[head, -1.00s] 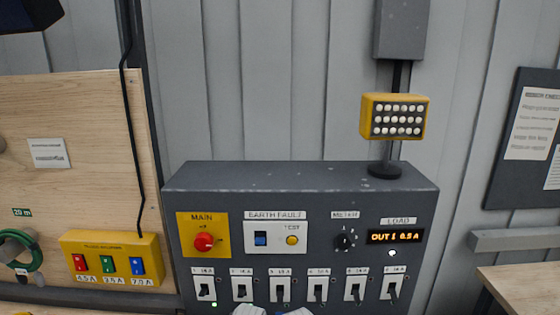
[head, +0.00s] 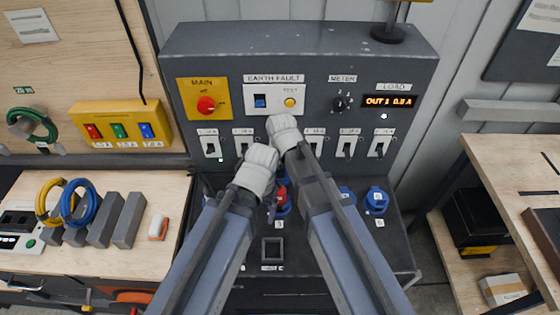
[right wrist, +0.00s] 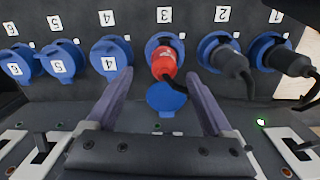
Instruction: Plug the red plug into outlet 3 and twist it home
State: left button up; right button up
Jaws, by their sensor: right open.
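The red plug (right wrist: 164,62) sits at the mouth of outlet 3 (right wrist: 158,40) in the right wrist view, pointing into it. How deep it sits and whether it is twisted I cannot tell. The outlet's blue flap (right wrist: 167,98) hangs open beside it. My right gripper (right wrist: 160,73) is open, one finger on either side of the plug with gaps showing. In the head view the red plug (head: 281,193) is partly hidden behind my arms.
Dark plugs with black cables fill outlet 2 (right wrist: 229,62) and outlet 1 (right wrist: 292,62). Outlet 4 (right wrist: 112,52) has its blue cover shut. The panel (head: 300,48) with a row of switches rises behind. Benches stand left (head: 165,185) and right (head: 500,150).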

aim_at(280, 186)
jog(key=shift+w+a+r+m, duration=0.3)
jog(key=shift+w+r+m, duration=0.15)
jog(key=shift+w, duration=0.25)
pick_arm(q)
jog(key=shift+r, duration=0.4)
jog(key=shift+f, duration=0.1)
pick_arm(e)
jog(key=shift+f, duration=0.15)
pick_arm(q)
notch_tip(280, 186, down, 8)
jog(key=b, duration=0.7)
jog(key=shift+r+b, duration=0.2)
jog(key=shift+b, duration=0.2)
pick_arm(e)
notch_tip(280, 186, down, 8)
jog(key=shift+r, duration=0.15)
jog(key=shift+r, duration=0.1)
grip_shut()
jog(key=shift+m, duration=0.55)
